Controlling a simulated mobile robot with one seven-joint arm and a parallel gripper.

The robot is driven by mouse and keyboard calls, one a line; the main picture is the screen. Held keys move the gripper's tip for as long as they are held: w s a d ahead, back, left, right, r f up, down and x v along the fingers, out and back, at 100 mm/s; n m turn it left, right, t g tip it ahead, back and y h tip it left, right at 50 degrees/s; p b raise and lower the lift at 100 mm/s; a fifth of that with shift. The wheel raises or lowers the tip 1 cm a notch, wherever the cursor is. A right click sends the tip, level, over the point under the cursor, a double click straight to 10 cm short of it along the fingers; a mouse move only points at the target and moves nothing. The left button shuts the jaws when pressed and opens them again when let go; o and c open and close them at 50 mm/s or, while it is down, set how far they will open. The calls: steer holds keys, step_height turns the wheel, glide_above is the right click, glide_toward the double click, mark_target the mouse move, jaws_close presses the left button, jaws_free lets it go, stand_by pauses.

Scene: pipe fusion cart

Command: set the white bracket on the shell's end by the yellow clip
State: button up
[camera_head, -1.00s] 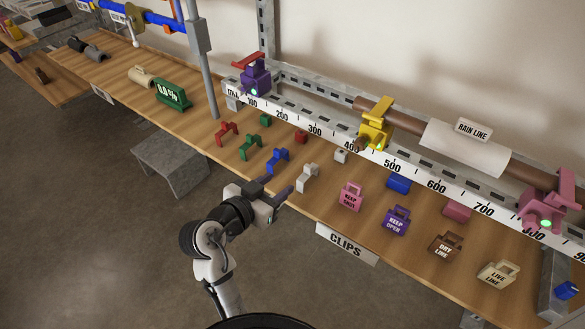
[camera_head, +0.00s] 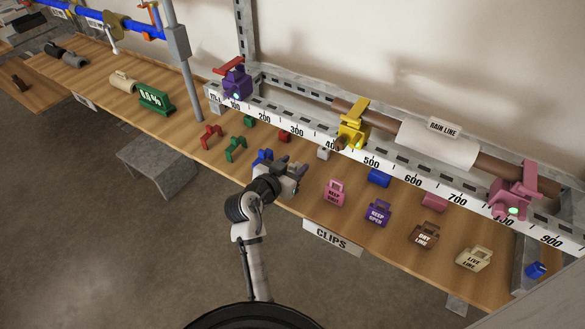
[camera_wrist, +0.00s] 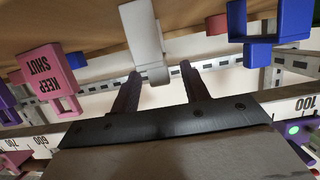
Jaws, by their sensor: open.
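The white bracket (camera_wrist: 143,38) shows in the wrist view, just past my fingertips and roughly in line with the gap between them. In the head view my gripper (camera_head: 296,172) covers most of it at the bench's front edge. My gripper's two fingers (camera_wrist: 159,72) are apart, with nothing clearly held; I cannot tell whether they touch the bracket. The white shell (camera_head: 437,146) lies around the brown pipe behind the ruler. The yellow clip (camera_head: 353,128) sits on the pipe to the left of the shell's left end.
Blue (camera_head: 262,158), green (camera_head: 235,147) and red (camera_head: 210,135) brackets stand left of my gripper. A pink KEEP SHUT tag (camera_head: 335,193) and a purple tag (camera_head: 378,213) stand to its right. A small whitish block (camera_head: 323,152) lies behind. A pink clip (camera_head: 512,200) is at the pipe's right.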

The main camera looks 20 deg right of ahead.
steer(key=shift+w+d+f, duration=0.1)
jaws_close()
stand_by(0.4)
step_height(320, 180, up, 28)
steer(key=b, duration=0.2)
stand_by(0.5)
